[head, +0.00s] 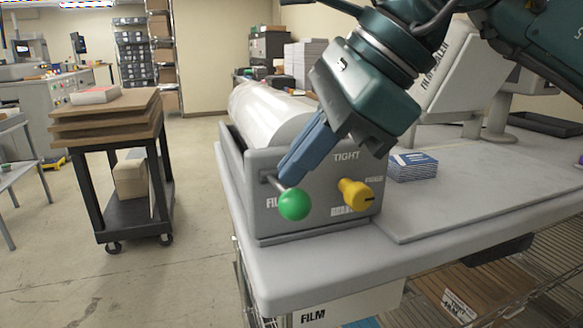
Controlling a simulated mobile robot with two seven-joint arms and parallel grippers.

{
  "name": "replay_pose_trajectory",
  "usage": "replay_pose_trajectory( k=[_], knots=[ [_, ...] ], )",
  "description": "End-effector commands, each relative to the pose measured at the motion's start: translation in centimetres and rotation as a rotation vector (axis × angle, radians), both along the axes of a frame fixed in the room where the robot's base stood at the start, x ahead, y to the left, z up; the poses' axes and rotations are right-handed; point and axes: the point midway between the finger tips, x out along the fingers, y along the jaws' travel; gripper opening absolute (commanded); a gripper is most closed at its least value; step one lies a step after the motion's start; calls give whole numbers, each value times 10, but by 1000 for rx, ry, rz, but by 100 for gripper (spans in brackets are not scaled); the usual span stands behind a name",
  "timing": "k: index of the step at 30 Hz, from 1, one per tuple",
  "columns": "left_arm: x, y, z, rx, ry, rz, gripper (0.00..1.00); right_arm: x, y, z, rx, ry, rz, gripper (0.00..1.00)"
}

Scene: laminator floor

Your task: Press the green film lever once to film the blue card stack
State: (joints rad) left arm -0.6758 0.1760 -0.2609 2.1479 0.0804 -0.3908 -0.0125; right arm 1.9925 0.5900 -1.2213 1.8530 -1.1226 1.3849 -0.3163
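The green film lever (294,204) is a green ball on a short metal rod. It sticks out of the front of the grey film unit (262,222), at the left by the partly covered FILM label. My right gripper (287,174) comes down from the upper right. Its blue fingers lie together, with their tips just above the rod behind the green ball. I cannot tell whether they touch it. Nothing shows between them. The blue card stack (413,166) sits on the flat bed (480,185) right of the unit. My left gripper is not in view.
A yellow knob (356,194) sits right of the green lever. A white film roll (268,112) lies in the unit. A black cart (120,205) with brown boards stands to the left. The bed's front is clear.

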Motion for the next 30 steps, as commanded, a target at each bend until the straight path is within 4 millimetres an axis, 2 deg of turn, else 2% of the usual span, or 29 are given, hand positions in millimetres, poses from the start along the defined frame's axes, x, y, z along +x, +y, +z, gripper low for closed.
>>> replay_pose_trajectory(
  k=[11, 23, 30],
  knots=[
    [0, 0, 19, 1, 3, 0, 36, 7, 2, 24, 0, 1, -1, 0],
    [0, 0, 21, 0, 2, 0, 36, 8, 2, 26, 0, 0, 0, 0],
    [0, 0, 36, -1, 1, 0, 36, 11, 4, 43, 0, 1, 0, 0]
  ],
)
